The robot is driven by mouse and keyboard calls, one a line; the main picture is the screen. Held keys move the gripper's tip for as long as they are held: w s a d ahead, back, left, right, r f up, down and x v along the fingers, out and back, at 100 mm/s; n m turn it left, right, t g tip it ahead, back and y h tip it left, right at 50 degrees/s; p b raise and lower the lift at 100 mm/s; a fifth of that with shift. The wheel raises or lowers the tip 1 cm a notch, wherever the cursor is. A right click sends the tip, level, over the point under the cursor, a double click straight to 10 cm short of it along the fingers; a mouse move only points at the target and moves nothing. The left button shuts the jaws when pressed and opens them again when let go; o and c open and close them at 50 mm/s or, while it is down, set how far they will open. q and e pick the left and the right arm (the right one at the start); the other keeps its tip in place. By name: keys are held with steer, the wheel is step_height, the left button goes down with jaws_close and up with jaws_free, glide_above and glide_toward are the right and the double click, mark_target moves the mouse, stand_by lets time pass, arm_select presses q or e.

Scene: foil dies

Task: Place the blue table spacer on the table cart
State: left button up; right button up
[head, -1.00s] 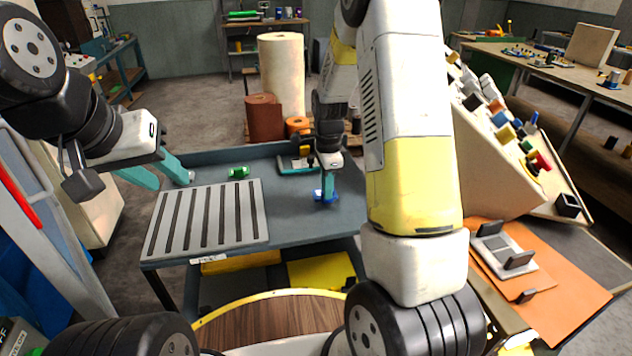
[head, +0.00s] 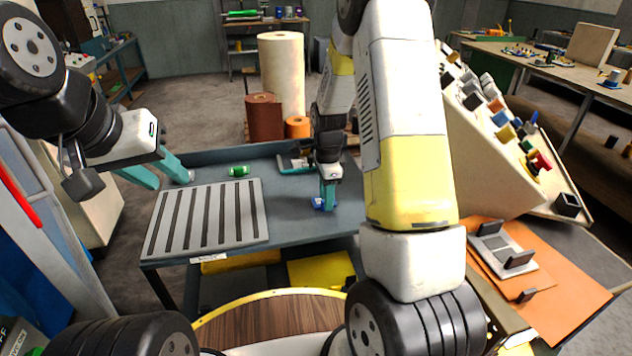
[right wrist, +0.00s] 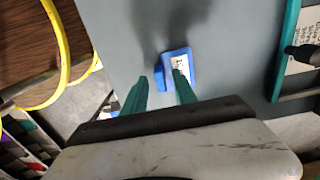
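The small blue spacer (head: 319,203) rests on the right part of the grey-blue cart top (head: 300,225). In the right wrist view the spacer (right wrist: 187,57) shows a white label and lies just beyond my fingertips. My right gripper (head: 328,203) reaches down at the spacer with its green fingers. In the wrist view those fingers (right wrist: 160,76) are apart; one overlaps the spacer, and a gap shows between the other and its edge. My left gripper (head: 172,178) is open and empty over the cart's left edge.
A grey slotted plate (head: 208,218) covers the cart's left half. A small green part (head: 239,171) lies behind it. A teal-edged tray (head: 290,164) is at the back right of the cart top. Bare surface lies between plate and spacer.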

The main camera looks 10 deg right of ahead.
steer(key=s+r+n+t+y, duration=0.1)
steer(key=s+r+n, duration=0.15)
steer(key=r, duration=0.75)
steer(key=s+r+n+t, duration=0.1)
steer(key=s+r+n, duration=0.15)
steer(key=r, duration=0.75)
steer(key=s+a+r+n+t, duration=0.1)
steer(key=s+r+n, duration=0.1)
steer(key=s+n, duration=0.2)
steer(key=s+a+r+n+t, duration=0.1)
steer(key=s+r+n, duration=0.2)
steer(key=s, duration=0.5)
steer(key=s+a+r+n+t+y, duration=0.1)
steer(key=s+r+n+t, duration=0.1)
steer(key=s+n, duration=0.4)
steer(key=shift+r, duration=0.4)
